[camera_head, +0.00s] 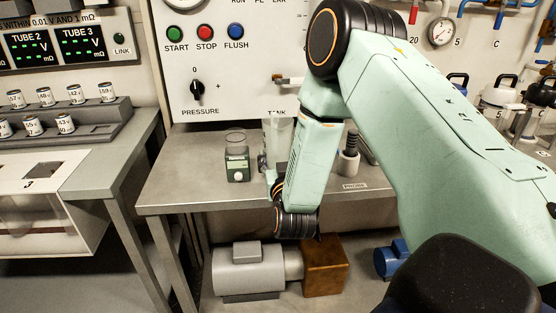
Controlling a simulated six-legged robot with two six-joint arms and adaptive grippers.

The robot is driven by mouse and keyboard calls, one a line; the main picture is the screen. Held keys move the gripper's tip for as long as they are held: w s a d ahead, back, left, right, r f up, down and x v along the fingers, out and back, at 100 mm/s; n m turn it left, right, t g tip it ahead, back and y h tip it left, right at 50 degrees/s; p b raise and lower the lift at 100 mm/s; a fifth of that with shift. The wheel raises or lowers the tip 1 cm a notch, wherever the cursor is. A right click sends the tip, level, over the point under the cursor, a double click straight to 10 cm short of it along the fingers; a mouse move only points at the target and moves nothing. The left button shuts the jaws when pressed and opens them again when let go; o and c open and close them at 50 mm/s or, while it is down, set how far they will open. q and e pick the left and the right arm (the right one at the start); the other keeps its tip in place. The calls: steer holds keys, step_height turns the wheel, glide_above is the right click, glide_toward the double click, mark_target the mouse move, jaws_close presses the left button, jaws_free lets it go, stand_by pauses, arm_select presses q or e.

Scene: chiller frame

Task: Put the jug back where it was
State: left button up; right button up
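A clear, pale container (276,136), which looks like the jug, stands upright at the back of the grey metal bench below the TANK label. My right arm partly covers its right side and lower part. My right arm comes in from the right and bends down over the bench edge. A small grey part at its end, probably my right gripper (262,163), is beside the container's lower left. Its fingers are too small and hidden to show whether they are open or touch the container. My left gripper is not in view.
A green device with a clear vessel (237,160) stands left of the container. A white holder with a dark probe (349,155) stands to the right, behind the PROBE label. The bench (190,180) is clear at left. A grey motor (247,268) sits below.

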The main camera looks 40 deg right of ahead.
steer(key=shift+s+a+r, duration=0.1)
steer(key=shift+s+r, duration=0.05)
steer(key=o, duration=0.8)
steer(key=shift+f, duration=0.2)
steer(key=o, duration=0.3)
steer(key=shift+o, duration=0.3)
steer(key=shift+r, duration=0.15)
